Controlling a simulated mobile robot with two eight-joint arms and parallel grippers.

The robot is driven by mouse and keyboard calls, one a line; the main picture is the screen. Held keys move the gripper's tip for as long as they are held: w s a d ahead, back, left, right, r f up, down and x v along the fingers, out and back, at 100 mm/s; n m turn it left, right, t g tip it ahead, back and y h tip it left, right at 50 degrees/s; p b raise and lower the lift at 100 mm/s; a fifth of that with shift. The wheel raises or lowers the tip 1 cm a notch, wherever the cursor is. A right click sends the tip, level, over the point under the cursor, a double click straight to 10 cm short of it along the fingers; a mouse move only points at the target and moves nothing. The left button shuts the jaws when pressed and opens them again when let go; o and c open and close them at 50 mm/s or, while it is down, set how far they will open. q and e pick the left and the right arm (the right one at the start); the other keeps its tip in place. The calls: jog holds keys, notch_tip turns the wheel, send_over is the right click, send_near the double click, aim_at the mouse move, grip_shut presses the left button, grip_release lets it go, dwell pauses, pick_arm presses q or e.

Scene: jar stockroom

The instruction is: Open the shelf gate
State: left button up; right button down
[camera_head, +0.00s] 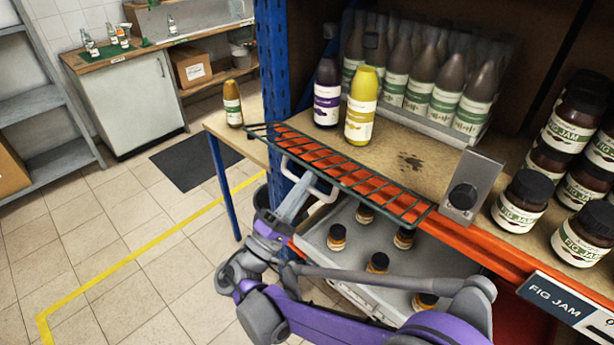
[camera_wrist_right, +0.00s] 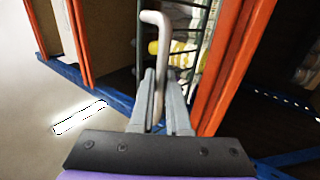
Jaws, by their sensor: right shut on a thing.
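The shelf gate (camera_head: 340,174) is a dark green wire grid along the orange front beam of the shelf. In the head view it runs from the blue post to a grey plate with a black knob (camera_head: 463,197). A pale bent handle (camera_head: 322,188) sticks out at its front. My right gripper (camera_head: 297,198) is at this handle. In the right wrist view the fingers (camera_wrist_right: 160,90) are shut on the pale handle (camera_wrist_right: 156,20), with the gate's green bars (camera_wrist_right: 203,25) behind. Part of the handle is hidden by the fingers. My left gripper is not in view.
On the shelf stand a yellow bottle (camera_head: 361,108), a purple-labelled bottle (camera_head: 327,92), a bottle crate (camera_head: 433,126) and fig jam jars (camera_head: 523,201). A grey tray (camera_head: 345,262) with several small jars lies below the gate.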

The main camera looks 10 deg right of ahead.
jog(key=shift+f, duration=1)
jog(key=c, duration=0.9)
grip_release()
jog(key=shift+w+d, duration=0.1)
jog(key=b+v, duration=0.1)
jog(key=v, duration=1)
jog(key=shift+d, duration=0.15)
